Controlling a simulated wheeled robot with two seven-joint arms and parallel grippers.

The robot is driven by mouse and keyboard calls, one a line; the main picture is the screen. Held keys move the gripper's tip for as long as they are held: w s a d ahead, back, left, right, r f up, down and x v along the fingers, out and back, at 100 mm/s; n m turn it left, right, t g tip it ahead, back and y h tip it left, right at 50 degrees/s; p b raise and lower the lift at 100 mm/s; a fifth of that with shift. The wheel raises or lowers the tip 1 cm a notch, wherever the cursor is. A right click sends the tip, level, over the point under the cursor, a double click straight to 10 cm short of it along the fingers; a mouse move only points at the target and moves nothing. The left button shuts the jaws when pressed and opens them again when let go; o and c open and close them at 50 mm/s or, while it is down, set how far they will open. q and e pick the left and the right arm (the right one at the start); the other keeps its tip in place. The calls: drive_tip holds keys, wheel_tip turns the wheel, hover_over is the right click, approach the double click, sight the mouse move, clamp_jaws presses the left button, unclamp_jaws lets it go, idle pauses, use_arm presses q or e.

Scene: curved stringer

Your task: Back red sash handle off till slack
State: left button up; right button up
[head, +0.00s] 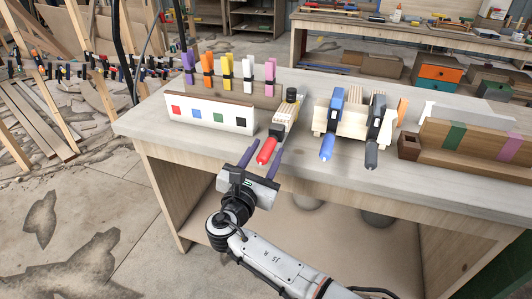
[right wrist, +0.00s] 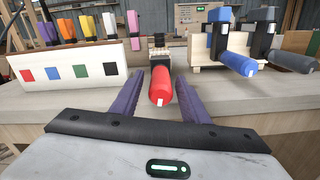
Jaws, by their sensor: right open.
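The red sash handle (head: 266,151) points out over the bench's front edge, on a clamp (head: 289,107) that sits on light wood. In the right wrist view the red handle (right wrist: 161,86) is in the middle, with a small white mark on its end. My right gripper (head: 262,150) is open, its two purple fingers on either side of the red handle. In the right wrist view the fingers (right wrist: 160,97) show a gap to the handle on both sides. My left gripper is not in view.
A white board with coloured squares (head: 211,112) stands left of the red handle. Blue (head: 327,147) and grey (head: 371,154) handles stick out to the right. A wooden block with green and purple bands (head: 465,143) lies farther right. The bench front edge is close below.

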drive_tip(key=v, duration=1)
drive_tip(key=shift+b, duration=0.3)
drive_tip(key=shift+s, duration=0.1)
